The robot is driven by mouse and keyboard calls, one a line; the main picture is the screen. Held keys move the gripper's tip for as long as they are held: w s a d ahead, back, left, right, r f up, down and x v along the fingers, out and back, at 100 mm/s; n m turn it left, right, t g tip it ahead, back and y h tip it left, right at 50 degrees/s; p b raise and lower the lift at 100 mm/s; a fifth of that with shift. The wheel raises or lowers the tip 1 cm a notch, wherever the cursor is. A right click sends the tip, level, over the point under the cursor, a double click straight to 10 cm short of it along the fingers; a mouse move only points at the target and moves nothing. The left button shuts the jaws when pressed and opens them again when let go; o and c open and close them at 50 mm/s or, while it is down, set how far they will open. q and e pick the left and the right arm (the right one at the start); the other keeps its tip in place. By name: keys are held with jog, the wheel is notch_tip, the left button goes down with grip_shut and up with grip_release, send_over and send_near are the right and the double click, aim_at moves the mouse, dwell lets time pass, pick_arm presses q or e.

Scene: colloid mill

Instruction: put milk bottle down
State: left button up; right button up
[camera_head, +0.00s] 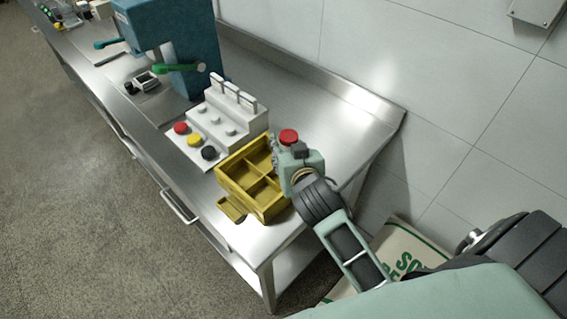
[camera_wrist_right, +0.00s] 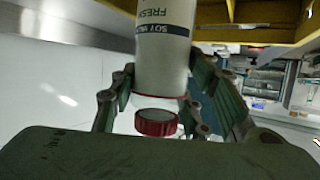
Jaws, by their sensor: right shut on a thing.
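The milk bottle (camera_wrist_right: 165,45) is pale with a dark label reading "FRESH" and "SOY MILK", and has a red cap (camera_head: 289,136). My right gripper (camera_wrist_right: 160,88) is shut around it, with fingers on both sides. In the head view my right gripper (camera_head: 279,160) is at the right rim of the yellow crate (camera_head: 242,198), with the red cap showing just above it. The gripper and wrist hide the bottle's body there. I cannot tell whether the bottle's base touches anything. The visible crate compartments look empty. My left gripper is not in view.
The crate sits near the right end of the steel table (camera_head: 340,118). A stepped white block (camera_head: 222,118) with red, yellow and black caps stands left of it, and a blue machine (camera_head: 185,50) stands beyond. The tabletop behind the crate is clear. A wall bounds the right.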

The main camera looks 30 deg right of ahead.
notch_tip(320, 180, down, 5)
jog(key=shift+r, duration=0.2)
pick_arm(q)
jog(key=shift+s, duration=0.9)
pick_arm(e)
jog(key=shift+f, duration=0.15)
jog(key=o, duration=1.3)
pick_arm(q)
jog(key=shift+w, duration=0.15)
pick_arm(e)
jog(key=shift+o, duration=0.2)
